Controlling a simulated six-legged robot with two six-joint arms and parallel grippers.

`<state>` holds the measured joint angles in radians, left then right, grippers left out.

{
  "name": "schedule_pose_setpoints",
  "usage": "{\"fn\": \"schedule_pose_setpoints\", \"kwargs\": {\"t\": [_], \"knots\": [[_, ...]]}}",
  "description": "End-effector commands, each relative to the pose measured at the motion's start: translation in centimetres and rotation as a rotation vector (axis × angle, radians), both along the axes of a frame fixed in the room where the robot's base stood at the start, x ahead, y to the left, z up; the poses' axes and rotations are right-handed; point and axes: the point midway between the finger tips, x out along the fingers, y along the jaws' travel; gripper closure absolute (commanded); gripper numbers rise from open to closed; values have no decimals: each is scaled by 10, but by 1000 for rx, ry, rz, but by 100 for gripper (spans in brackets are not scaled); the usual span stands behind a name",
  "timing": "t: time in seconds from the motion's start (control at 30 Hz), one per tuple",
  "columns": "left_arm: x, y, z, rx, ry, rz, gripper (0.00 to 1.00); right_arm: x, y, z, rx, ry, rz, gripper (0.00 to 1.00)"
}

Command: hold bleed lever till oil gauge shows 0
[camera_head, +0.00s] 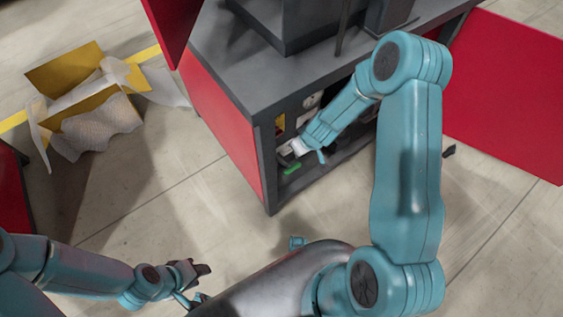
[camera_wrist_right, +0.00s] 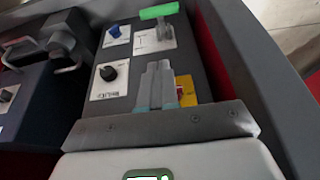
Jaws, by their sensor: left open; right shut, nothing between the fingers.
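A lever with a green handle (camera_wrist_right: 158,11) sits on a white plate on the panel in the right wrist view; it also shows in the head view (camera_head: 292,169) at the cabinet opening. My right gripper (camera_wrist_right: 155,82) is shut and empty, over the panel beside a yellow part and apart from the green handle. In the head view my right gripper (camera_head: 298,147) is inside the cabinet front, just above the green handle. My left gripper (camera_head: 197,270) is open and empty at the lower left, away from the cabinet.
The red and grey cabinet (camera_head: 222,120) has an open red door at right.

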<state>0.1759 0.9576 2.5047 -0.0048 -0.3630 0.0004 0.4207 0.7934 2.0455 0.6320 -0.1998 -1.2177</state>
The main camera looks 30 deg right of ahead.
Motion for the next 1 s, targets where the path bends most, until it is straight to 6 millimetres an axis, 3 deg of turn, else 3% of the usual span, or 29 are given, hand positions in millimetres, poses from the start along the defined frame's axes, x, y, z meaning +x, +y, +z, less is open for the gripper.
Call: {"fn": "schedule_pose_setpoints", "kwargs": {"t": [0.57, 1.0], "knots": [[0, 0, -6, 0, 0, 0, 60, -1, -8, -8, -4, -2, -7, 100], [0, 0, -44, 0, 0, 0, 60, 33, -1, -91, -3, -2, -3, 100]]}}
